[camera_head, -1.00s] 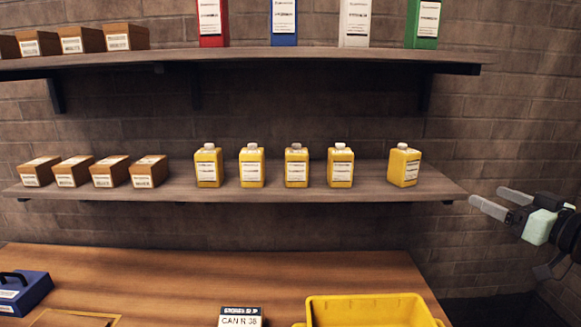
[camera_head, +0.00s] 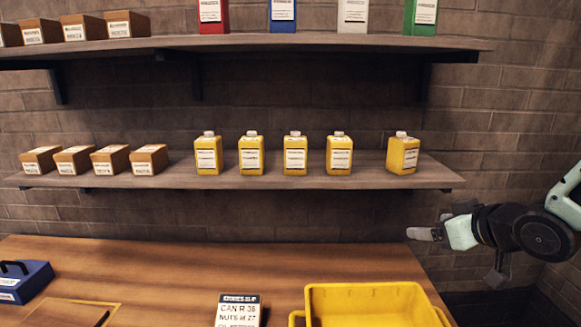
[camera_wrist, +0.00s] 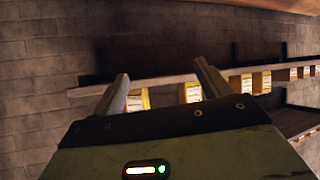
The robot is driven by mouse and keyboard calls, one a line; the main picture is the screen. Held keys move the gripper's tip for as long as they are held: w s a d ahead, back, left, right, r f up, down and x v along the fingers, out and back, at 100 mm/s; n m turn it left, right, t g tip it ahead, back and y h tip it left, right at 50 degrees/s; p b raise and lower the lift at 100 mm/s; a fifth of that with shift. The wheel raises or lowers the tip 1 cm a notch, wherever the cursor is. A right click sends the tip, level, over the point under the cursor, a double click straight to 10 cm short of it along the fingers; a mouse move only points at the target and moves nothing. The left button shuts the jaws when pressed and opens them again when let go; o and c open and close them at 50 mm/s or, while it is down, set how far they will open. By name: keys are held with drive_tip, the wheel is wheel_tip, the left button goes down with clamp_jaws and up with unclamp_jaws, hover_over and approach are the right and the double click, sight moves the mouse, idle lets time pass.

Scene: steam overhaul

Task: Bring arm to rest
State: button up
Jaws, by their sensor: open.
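My gripper (camera_head: 425,233) is at the right in the head view, just below the right end of the lower shelf. Its fingers point left and it holds nothing. In the wrist view my gripper (camera_wrist: 162,80) shows two fingers spread apart with empty space between them. Beyond the fingers, the wrist view shows yellow bottles (camera_wrist: 192,92) on a shelf, seen at a tilt. No object touches the fingers.
The lower shelf (camera_head: 300,178) bears brown boxes (camera_head: 149,160) and yellow bottles (camera_head: 403,154), one apart at the right. The upper shelf (camera_head: 330,42) bears boxes and colored containers. The workbench (camera_head: 150,265) bears a yellow bin (camera_head: 375,300), a sign (camera_head: 238,311) and a blue case (camera_head: 22,281).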

drive_tip(key=s+a+f+n+g+h+b, duration=0.1)
drive_tip(key=s+a+f+g, duration=0.2)
drive_tip(key=s+a, duration=0.35)
drive_tip(key=s+a+f+g+h+b, duration=0.1)
drive_tip(key=s+a+f+g+b, duration=0.15)
drive_tip(key=s+a+f, duration=0.35)
drive_tip(key=s+a+n+g+h, duration=0.1)
drive_tip(key=s+g, duration=0.4)
drive_tip(key=s, duration=1)
drive_tip(key=shift+s+a+r+n+g+b, duration=0.15)
drive_tip(key=shift+a+r+n+g+b, duration=0.2)
drive_tip(key=shift+a+r+n, duration=0.15)
